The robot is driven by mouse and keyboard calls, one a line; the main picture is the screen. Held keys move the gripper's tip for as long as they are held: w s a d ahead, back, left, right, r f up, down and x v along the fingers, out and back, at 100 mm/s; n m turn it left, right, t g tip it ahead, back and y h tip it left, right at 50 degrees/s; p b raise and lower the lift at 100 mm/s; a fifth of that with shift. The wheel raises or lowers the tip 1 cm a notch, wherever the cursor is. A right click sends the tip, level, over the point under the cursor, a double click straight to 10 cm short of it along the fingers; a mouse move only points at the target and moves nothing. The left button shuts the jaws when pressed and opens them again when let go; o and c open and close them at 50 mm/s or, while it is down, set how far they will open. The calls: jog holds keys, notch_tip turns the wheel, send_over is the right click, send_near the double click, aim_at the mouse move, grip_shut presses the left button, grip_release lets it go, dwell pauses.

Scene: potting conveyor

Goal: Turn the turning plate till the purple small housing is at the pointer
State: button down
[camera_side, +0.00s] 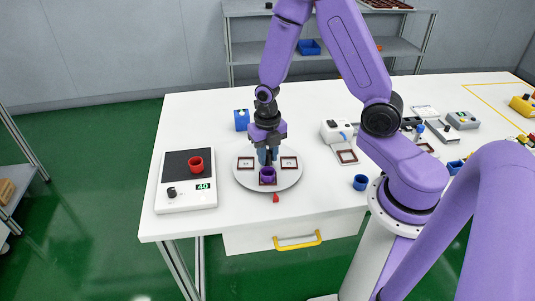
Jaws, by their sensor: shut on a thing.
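The turning plate (241,178) is a pale round disc on the white table. It bears several dark-framed square seats. The purple small housing (267,175) stands upright at the plate's front, in the seat nearest the camera. The red pointer (276,198) lies on the table just off the plate's front edge, a little right of the housing. My gripper (267,158) points down over the plate, just behind the purple housing. It is shut on a blue-grey part, mostly hidden by the fingers; I cannot tell whether this is a knob or another housing.
A scale (185,211) with a red cup (196,165) stands left, reading 40. A blue box (242,119) stands behind the plate. A white device (336,131) and a blue cup (360,182) are to the right. The table's front edge is close to the pointer.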

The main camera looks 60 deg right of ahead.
jog(key=shift+n, duration=0.9)
jog(key=c, duration=1.2)
grip_release()
jog(key=shift+o, duration=0.2)
notch_tip(320, 180, up, 18)
jog(key=shift+f, duration=0.25)
